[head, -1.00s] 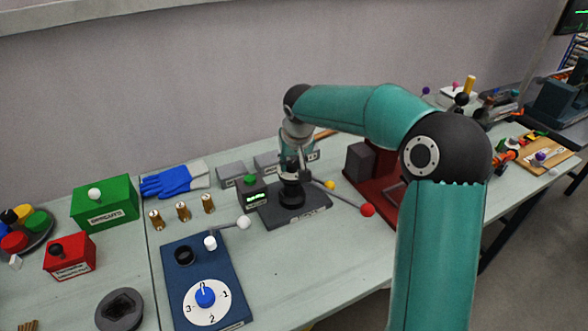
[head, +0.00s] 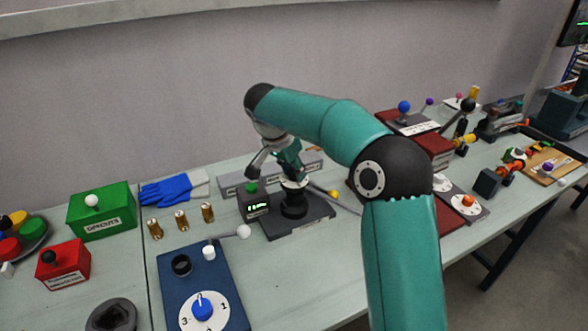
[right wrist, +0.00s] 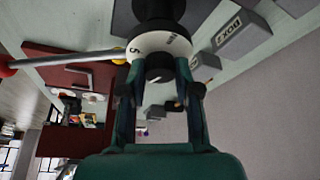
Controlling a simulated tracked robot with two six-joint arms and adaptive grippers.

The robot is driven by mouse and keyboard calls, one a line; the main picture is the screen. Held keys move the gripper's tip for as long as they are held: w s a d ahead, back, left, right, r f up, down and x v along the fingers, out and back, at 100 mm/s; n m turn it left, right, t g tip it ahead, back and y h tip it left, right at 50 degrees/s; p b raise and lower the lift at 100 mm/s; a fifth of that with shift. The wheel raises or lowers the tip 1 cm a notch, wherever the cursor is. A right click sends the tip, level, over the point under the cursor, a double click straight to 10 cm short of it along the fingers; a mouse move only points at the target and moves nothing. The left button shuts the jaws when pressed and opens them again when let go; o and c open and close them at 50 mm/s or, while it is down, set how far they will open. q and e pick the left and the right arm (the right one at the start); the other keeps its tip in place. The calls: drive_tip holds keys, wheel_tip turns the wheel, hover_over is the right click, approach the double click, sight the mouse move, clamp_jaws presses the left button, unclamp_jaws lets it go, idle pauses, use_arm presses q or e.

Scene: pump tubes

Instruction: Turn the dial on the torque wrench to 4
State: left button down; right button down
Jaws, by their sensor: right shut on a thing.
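The torque wrench stands on a dark base plate (head: 308,228). Its black body (head: 293,206) carries a white dial (head: 295,184) on top. In the right wrist view the white dial (right wrist: 150,44) shows a 5 and blurred lettering, and a black knob (right wrist: 158,68) sits at its middle. My right gripper (head: 289,168) reaches the dial from above, tilted, and is shut on the black knob. My left gripper is out of view.
A small box with a green button and display (head: 255,206) stands just left of the base. Grey bins (head: 232,182) are behind it. A blue panel (head: 232,262) with a numbered dial and brass pieces (head: 181,219) lies to the left. My right arm hides part of the table.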

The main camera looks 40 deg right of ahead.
drive_tip(key=shift+d+r+m+g, duration=0.1)
drive_tip(key=shift+m+g, duration=0.2)
drive_tip(key=shift+m, duration=0.5)
drive_tip(key=c, duration=0.8)
unclamp_jaws()
drive_tip(key=v, duration=1.1)
drive_tip(key=shift+w+a+r, duration=0.15)
drive_tip(key=shift+a+r, duration=0.15)
